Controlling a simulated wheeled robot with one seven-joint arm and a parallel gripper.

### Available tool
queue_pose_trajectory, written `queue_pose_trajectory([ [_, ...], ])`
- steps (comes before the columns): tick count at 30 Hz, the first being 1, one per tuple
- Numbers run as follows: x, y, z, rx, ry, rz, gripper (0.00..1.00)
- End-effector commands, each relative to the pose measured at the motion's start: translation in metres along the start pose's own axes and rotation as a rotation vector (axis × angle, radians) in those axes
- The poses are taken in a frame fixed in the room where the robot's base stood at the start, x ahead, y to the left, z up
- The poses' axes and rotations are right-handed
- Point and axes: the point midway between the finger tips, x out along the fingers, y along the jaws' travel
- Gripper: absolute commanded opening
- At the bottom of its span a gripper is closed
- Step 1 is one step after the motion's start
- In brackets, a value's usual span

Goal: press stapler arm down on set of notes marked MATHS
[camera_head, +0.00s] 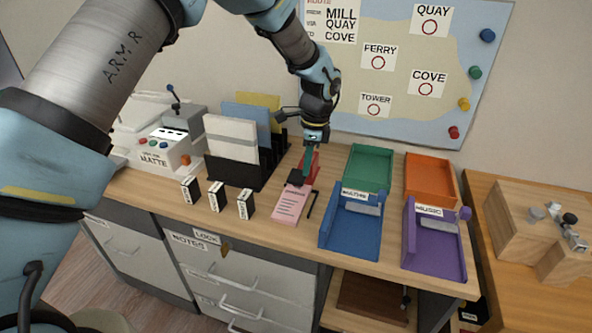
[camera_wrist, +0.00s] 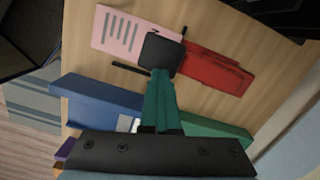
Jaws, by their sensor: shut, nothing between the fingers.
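A red stapler (camera_head: 313,170) stands on the desk, with a black pad (camera_head: 295,178) at its front end. In the wrist view the red body (camera_wrist: 217,70) lies right of the black pad (camera_wrist: 162,53). Pink notes (camera_head: 288,206) with printed lines lie flat, their far end under the pad; they also show in the wrist view (camera_wrist: 124,35). No MATHS marking is readable on them. My gripper (camera_head: 304,175) points down with its teal fingers together and empty. In the wrist view its fingertips (camera_wrist: 160,74) overlap the pad's near edge; I cannot tell whether they touch.
A blue tray (camera_head: 340,232) apparently labelled MATHS and a purple MUSIC tray (camera_head: 435,260) stand at right, with green (camera_head: 370,158) and orange (camera_head: 430,172) trays behind. A black file rack (camera_head: 235,175) stands left. A thin black bar (camera_head: 311,204) lies beside the notes.

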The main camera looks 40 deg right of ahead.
Motion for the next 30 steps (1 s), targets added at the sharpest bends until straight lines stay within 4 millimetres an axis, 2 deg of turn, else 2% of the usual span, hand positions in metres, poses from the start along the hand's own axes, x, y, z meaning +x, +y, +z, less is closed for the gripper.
queue_pose_trajectory([
  [1,-0.002,0.005,-0.017,0.018,0.021,-0.001,0.00],
  [9,-0.059,0.003,0.001,0.004,0.000,-0.002,0.00],
  [15,-0.092,0.004,0.010,-0.005,-0.012,0.001,0.00],
  [21,-0.105,0.004,0.014,-0.008,-0.017,0.003,0.00],
  [30,-0.106,0.004,0.015,-0.008,-0.018,0.003,0.00],
])
